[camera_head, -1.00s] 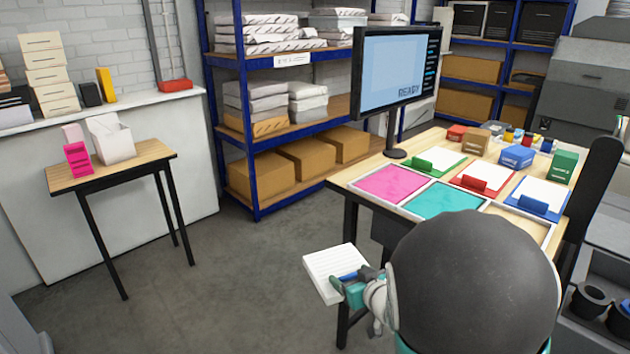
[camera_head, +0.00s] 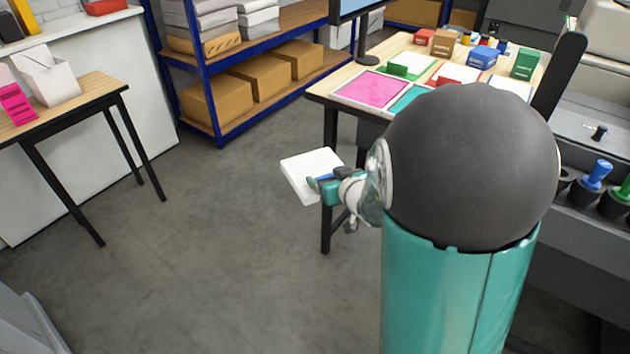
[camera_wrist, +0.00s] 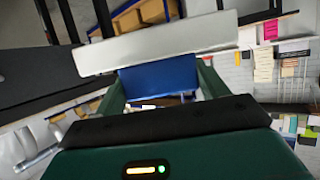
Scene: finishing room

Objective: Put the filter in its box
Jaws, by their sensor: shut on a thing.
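The filter (camera_head: 310,170) is a flat white slab with faint parallel lines and a blue grip piece. My gripper (camera_head: 320,185) is shut on the blue piece and holds the filter out in the air over the floor, left of the workbench. In the wrist view the filter (camera_wrist: 150,45) shows edge-on as a pale bar, with its blue piece (camera_wrist: 160,78) between my fingers. A white box with an open top (camera_head: 50,80), which looks like the filter's box, stands on the small wooden table (camera_head: 95,92) at left, well away from my gripper. Its inside is mostly hidden.
A pink card or box (camera_head: 17,105) stands beside the white box. The workbench (camera_head: 322,88) with coloured trays is right of the filter. Blue shelving (camera_head: 205,95) with cartons is behind. Grey floor (camera_head: 215,230) lies clear between the small table and the workbench.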

